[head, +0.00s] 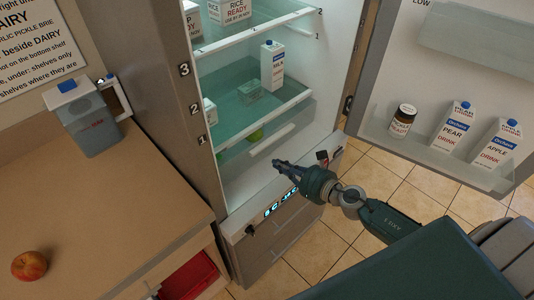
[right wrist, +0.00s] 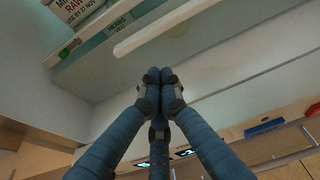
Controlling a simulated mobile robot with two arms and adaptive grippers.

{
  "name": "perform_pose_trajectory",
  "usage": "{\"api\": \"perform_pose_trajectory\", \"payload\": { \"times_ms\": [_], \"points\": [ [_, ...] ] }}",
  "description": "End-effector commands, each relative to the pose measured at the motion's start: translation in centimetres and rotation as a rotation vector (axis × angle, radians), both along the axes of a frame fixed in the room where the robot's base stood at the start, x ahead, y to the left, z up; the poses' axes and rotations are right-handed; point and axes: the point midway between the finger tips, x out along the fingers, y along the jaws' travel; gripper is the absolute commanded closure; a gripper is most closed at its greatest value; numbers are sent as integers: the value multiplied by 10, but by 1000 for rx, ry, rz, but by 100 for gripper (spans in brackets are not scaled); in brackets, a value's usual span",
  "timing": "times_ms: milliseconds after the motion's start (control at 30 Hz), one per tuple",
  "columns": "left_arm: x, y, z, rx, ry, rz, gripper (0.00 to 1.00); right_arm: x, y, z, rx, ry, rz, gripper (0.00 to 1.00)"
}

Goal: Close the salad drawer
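The salad drawer (head: 285,133) is low in the open fridge, under the lowest glass shelf. It is clear, with a pale handle bar across its front and a green item behind. How far it stands out is hard to tell. The pale bar (right wrist: 165,25) also shows above the fingers in the right wrist view. My right gripper (head: 280,164) is in front of and below the drawer, apart from the bar. Its fingertips (right wrist: 160,76) are together with nothing seen between them. My left gripper is not in view.
The fridge door (head: 385,145) stands open at right, with a jar and drink cartons on its shelf. A milk carton (head: 272,66) stands on a fridge shelf. A counter (head: 110,205) at left holds an apple (head: 29,266) and a grey jug (head: 88,120).

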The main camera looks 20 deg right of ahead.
Motion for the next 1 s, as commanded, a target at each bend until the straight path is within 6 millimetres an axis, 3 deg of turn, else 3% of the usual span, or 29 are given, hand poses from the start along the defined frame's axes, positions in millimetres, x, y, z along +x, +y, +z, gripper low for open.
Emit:
{"api": "perform_pose_trajectory", "payload": {
  "times_ms": [100,300,833,1000],
  "points": [
    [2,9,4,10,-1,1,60,23,8,-5,1,-2,-1,100],
    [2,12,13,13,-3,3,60,47,17,-5,1,0,-1,100],
    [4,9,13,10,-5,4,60,57,21,-6,-1,0,0,100],
    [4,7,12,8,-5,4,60,79,29,-6,1,-2,0,100]
  ]
}}
